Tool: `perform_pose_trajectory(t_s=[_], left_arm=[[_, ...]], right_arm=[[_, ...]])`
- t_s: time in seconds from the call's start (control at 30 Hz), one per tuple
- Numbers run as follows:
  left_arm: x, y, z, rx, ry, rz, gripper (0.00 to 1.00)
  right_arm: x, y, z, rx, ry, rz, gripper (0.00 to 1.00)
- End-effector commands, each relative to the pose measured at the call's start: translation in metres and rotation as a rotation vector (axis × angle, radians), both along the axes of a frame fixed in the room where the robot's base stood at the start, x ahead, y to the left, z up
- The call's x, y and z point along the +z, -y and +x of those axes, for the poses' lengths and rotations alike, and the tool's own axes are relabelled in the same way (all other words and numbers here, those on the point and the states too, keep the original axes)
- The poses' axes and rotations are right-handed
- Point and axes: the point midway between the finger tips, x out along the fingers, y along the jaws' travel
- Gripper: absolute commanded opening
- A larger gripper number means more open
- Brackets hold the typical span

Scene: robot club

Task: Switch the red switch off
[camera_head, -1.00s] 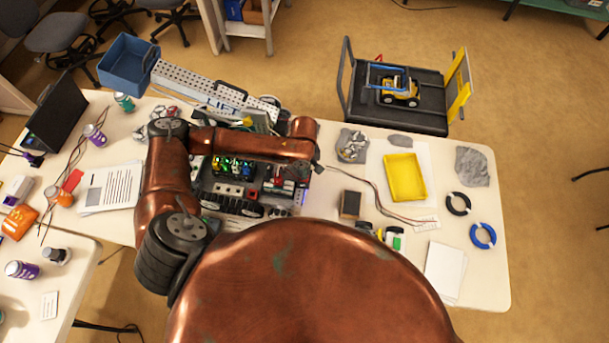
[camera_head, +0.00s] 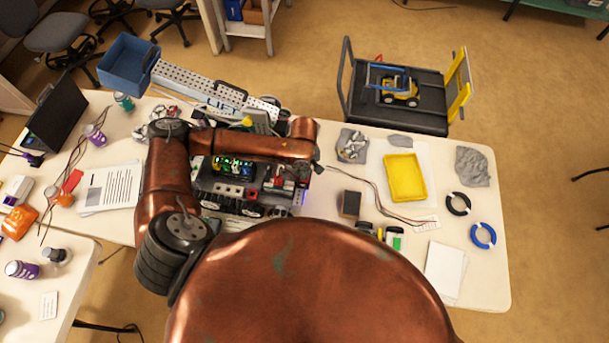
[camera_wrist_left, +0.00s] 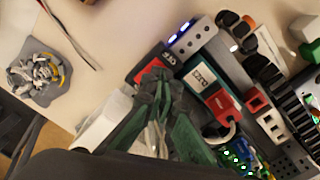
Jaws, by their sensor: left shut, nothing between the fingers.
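In the head view the red parts (camera_head: 280,179) sit at the right end of the electronics panel (camera_head: 215,184), partly under my left arm and gripper (camera_head: 298,172). My right gripper is not in view.
A perforated metal lift beam (camera_head: 200,85) lies behind the panel. To the right are a grey part with metal pieces (camera_head: 352,146), a yellow tray (camera_head: 405,177), a dark box (camera_head: 350,204) and cables. Bare white table shows at the right edge.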

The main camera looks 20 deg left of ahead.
Motion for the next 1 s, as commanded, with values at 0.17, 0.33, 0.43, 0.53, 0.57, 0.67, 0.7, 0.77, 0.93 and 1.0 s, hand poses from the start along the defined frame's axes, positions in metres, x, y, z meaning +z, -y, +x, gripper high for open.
perform_pose_trajectory(t_s=[0.17, 0.33, 0.43, 0.53, 0.57, 0.67, 0.7, 0.77, 0.93, 1.0], left_arm=[[-0.003, 0.000, 0.000, 0.000, -0.001, -0.001, 0.00], [-0.005, 0.000, 0.000, 0.000, 0.000, 0.000, 0.00], [-0.007, 0.000, 0.000, 0.000, 0.000, 0.000, 0.00], [-0.008, 0.000, 0.000, 0.000, 0.000, 0.000, 0.00], [-0.009, 0.000, 0.000, 0.000, 0.000, 0.000, 0.00], [-0.010, 0.000, 0.000, 0.000, 0.000, 0.000, 0.00], [-0.011, 0.000, 0.000, 0.000, 0.000, 0.000, 0.00], [-0.012, 0.000, 0.000, 0.000, 0.000, 0.000, 0.00], [-0.014, 0.000, 0.000, 0.000, 0.000, 0.000, 0.00], [-0.015, 0.000, 0.000, 0.001, 0.000, 0.000, 0.00]], right_arm=[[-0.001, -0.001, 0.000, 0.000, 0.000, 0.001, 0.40], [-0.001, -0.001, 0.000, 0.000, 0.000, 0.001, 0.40], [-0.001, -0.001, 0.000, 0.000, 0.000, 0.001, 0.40], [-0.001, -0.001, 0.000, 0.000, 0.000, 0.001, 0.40], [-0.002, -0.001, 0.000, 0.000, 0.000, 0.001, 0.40], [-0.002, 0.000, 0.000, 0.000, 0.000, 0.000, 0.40], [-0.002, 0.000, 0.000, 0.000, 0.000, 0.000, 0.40], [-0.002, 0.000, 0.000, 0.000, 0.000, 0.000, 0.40], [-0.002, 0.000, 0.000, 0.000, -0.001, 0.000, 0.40], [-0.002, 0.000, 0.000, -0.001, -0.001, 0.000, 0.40]])
